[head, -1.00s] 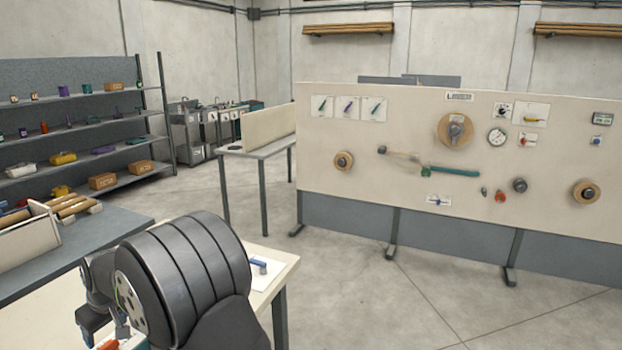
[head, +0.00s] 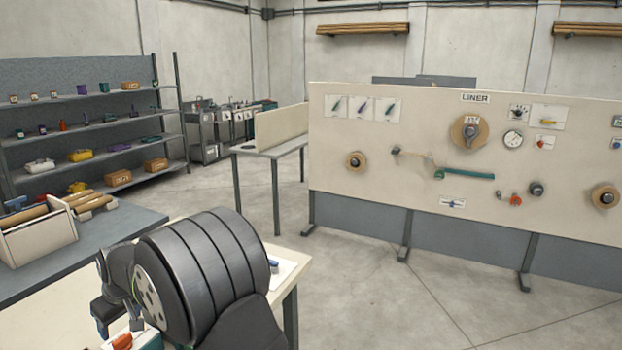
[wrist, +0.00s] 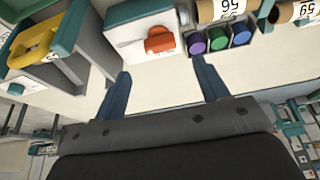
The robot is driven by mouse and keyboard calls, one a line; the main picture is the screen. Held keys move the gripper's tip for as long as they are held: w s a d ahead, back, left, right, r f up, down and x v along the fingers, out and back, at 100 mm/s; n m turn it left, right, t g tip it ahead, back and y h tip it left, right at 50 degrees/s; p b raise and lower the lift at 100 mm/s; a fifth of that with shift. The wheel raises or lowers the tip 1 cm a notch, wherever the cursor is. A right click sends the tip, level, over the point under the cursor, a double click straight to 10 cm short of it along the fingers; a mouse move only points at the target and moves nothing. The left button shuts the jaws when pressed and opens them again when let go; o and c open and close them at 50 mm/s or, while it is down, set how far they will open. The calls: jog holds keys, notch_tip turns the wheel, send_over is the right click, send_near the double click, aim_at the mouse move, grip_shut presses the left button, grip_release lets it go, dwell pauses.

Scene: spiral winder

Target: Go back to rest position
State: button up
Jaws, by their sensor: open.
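My gripper (wrist: 164,90) is open and empty in the wrist view, its two blue fingers spread apart over a pale bench top (wrist: 150,84). Past the fingers is a teal-edged white panel (wrist: 125,40) with an orange-red part (wrist: 160,40) on it. In the head view my arm fills the lower middle and hides much of the bench behind it.
In the wrist view, a yellow handle (wrist: 35,45) is at upper left and several coloured cylinders (wrist: 218,39) at upper right. In the head view, a LINER board (head: 400,175) stands right, shelves (head: 85,125) stand left, and a wooden tool tray (head: 40,238) sits on the grey bench.

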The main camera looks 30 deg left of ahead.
jog(key=x, duration=0.8)
jog(key=shift+f, duration=0.15)
jog(key=shift+w+r+n, duration=0.1)
jog(key=shift+r+n, duration=0.4)
jog(key=shift+r, duration=0.05)
jog(key=v, duration=1.7)
jog(key=m, duration=0.3)
send_near(122, 338)
jog(key=shift+a+f+m+t+h, duration=0.2)
jog(key=shift+a+f+m+t, duration=0.2)
jog(key=shift+f+m, duration=0.45)
jog(key=shift+a+f+m+t+h, duration=0.25)
jog(key=shift+f+m+t, duration=0.3)
jog(key=shift+m, duration=0.45)
jog(key=shift+a+f+m+t+h, duration=0.15)
jog(key=shift+a+f+m+t, duration=0.25)
jog(key=shift+f+m, duration=0.55)
